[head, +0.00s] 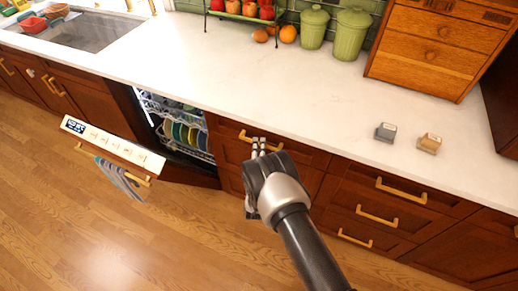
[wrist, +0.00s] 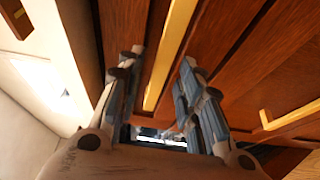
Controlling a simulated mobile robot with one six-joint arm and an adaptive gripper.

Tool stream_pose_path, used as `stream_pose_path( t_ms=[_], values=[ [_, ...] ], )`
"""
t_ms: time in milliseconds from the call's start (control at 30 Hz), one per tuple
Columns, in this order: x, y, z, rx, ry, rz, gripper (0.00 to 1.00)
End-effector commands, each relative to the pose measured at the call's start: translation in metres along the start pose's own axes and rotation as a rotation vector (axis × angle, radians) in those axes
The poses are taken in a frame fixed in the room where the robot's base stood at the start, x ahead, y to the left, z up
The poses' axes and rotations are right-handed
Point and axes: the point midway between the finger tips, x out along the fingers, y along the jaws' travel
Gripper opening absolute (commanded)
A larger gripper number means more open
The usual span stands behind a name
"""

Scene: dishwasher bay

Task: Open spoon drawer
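A closed wooden drawer (head: 230,147) sits under the counter, just right of the dishwasher. Its brass handle (head: 245,137) shows to the left of my gripper (head: 259,145), which hides part of the handle's right end. In the wrist view my gripper (wrist: 157,62) is open, with one finger on each side of the brass handle (wrist: 171,50). The handle runs lengthwise between the fingers, and clear gaps show on both sides. I cannot tell how deep the fingers reach around it. No label shows which drawer holds spoons.
The open dishwasher (head: 180,125) with dishes stands left, its door (head: 113,144) folded out with a towel (head: 118,178). More closed drawers with brass handles (head: 401,190) lie right. A grey block (head: 385,132) and a tan block (head: 429,143) sit on the white counter (head: 250,85).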

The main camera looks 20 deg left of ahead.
Motion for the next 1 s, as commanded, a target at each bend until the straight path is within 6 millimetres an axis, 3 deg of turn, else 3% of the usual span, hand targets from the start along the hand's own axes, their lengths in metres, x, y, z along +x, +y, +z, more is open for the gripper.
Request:
stream_pose_path(
  t_ms=[367,867,1000],
  values=[
    [0.0069,0.0006,-0.0001,0.0,0.0,0.0,0.33],
    [0.0064,0.0002,-0.0001,0.0,0.0,-0.001,0.01],
    [0.0064,0.0002,0.0,0.0,0.0,-0.001,0.0]
  ],
)
